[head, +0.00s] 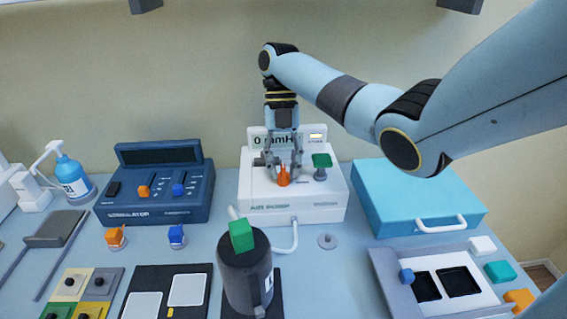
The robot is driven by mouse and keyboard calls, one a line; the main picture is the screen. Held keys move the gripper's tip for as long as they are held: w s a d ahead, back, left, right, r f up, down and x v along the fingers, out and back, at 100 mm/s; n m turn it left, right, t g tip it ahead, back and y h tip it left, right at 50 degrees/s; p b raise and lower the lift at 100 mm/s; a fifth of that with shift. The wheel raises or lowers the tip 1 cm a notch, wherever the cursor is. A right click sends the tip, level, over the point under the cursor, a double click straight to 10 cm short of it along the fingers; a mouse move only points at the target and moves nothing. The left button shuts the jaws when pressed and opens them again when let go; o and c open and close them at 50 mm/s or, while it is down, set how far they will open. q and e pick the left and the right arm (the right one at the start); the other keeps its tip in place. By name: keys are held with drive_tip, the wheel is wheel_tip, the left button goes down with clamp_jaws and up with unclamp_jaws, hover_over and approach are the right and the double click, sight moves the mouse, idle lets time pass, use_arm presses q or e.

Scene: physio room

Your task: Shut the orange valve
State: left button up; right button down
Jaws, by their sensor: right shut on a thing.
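The orange valve (283,177) sits on the front part of the white air pump (262,208), below its display. My right gripper (283,170) reaches down over the pump from above and is shut on the orange valve. Its fingers hide part of the valve and of the display, which reads 0 mmHg. A green valve (321,166) stands on the pump just right of the gripper. My left gripper is not in view.
A dark blue stimulator (150,190) stands left of the pump, and a light blue case (415,195) right of it. A dark cylinder (247,275) with a green block (242,235) on it stands in front. A bottle (72,178) is far left; a tray (395,285) is front right.

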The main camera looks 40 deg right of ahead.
drive_tip(key=shift+w+r, duration=0.1)
drive_tip(key=c, duration=1.4)
unclamp_jaws()
